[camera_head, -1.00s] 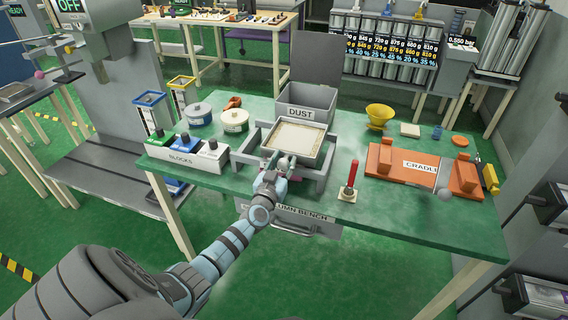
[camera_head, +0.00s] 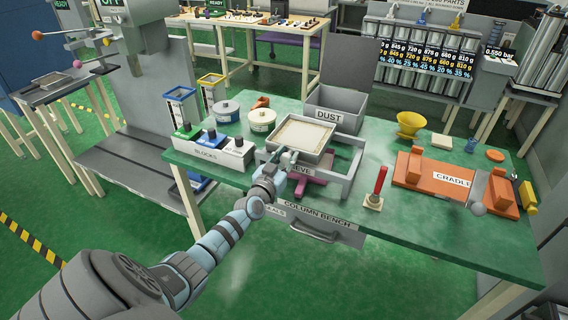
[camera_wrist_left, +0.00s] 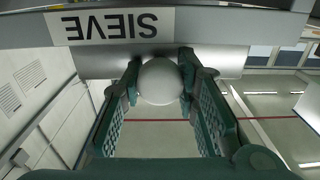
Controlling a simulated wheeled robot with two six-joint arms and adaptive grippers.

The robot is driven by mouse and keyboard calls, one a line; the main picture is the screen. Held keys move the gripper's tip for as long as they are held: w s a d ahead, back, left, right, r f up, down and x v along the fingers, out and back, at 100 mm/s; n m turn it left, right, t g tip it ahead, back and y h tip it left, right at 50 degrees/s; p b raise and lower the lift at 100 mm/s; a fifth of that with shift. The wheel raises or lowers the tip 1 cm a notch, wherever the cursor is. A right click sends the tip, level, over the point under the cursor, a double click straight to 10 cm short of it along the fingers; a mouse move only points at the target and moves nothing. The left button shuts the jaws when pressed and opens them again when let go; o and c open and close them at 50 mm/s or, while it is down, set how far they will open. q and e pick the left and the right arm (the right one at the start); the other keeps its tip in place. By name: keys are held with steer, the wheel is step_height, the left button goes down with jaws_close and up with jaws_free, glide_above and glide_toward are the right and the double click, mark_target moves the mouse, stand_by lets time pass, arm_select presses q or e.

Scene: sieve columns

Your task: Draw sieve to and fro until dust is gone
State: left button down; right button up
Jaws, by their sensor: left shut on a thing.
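The sieve (camera_head: 304,136) is a square grey tray with a pale beige layer inside, in a grey frame (camera_head: 346,168) on the green bench. The layer looks fairly even; I cannot tell how much of it is dust. My left gripper (camera_head: 286,160) is at the sieve's near side. In the left wrist view its fingers are shut on a round white knob (camera_wrist_left: 160,82) below the upside-down SIEVE label (camera_wrist_left: 111,25). A grey box marked DUST (camera_head: 331,117) stands behind the sieve. My right gripper is not in view.
A red-handled lever (camera_head: 379,184), an orange cradle (camera_head: 440,176) and a yellow funnel (camera_head: 410,124) are to the right. The bench front right is clear.

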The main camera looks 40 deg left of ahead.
arm_select(q)
steer(key=shift+w+d, duration=0.1)
steer(key=shift+d, duration=0.1)
steer(key=c, duration=1.2)
jaws_free()
steer(key=v, duration=1.2)
steer(key=shift+a, duration=0.1)
